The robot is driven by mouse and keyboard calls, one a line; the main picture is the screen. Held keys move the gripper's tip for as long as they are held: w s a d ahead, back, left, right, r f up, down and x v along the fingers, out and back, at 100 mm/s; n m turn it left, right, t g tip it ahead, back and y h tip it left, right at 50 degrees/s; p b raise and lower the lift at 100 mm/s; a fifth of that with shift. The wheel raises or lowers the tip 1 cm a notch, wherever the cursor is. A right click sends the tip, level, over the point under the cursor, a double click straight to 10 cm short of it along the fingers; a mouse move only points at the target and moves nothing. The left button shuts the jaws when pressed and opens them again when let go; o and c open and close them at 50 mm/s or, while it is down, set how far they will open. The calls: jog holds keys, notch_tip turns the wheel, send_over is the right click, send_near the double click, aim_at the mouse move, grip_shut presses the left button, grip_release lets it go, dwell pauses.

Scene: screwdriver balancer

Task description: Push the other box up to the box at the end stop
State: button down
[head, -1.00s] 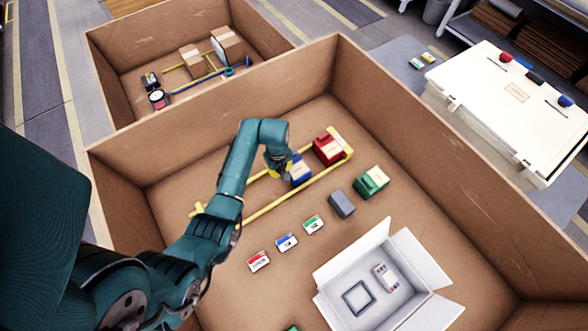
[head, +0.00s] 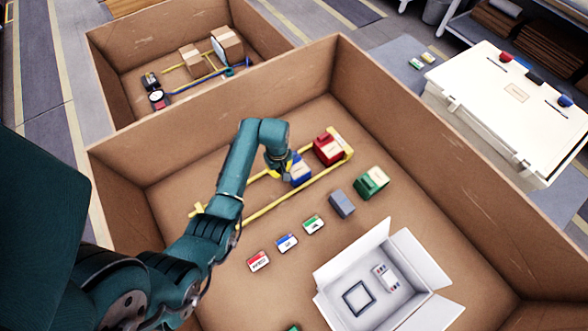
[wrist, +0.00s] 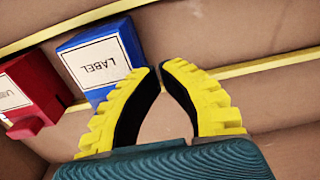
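The red box (head: 328,148) sits between the yellow rails (head: 280,205), close to the crosspiece at their far end (head: 341,140). The blue box (head: 301,170) is between the rails, nearer to me. In the wrist view the blue box (wrist: 100,60) shows a label on top, and the red box (wrist: 30,92) is at its left with a narrow gap between them. My gripper (wrist: 162,68) has yellow ribbed fingers with tips nearly together and nothing between them. It is beside the blue box, on the side away from the red box. Whether it touches is unclear.
A green box (head: 371,182) and a grey box (head: 342,204) stand outside the rails. Several small label cards (head: 287,243) lie on the floor of the big bin. An open white carton (head: 340,270) is at the front right. High brown walls (head: 430,150) surround this area.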

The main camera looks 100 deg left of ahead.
jog(key=shift+s+d+f, duration=0.2)
jog(key=shift+f, duration=0.35)
jog(key=shift+s+d+f, duration=0.15)
jog(key=shift+f, duration=0.4)
jog(key=shift+a, duration=0.1)
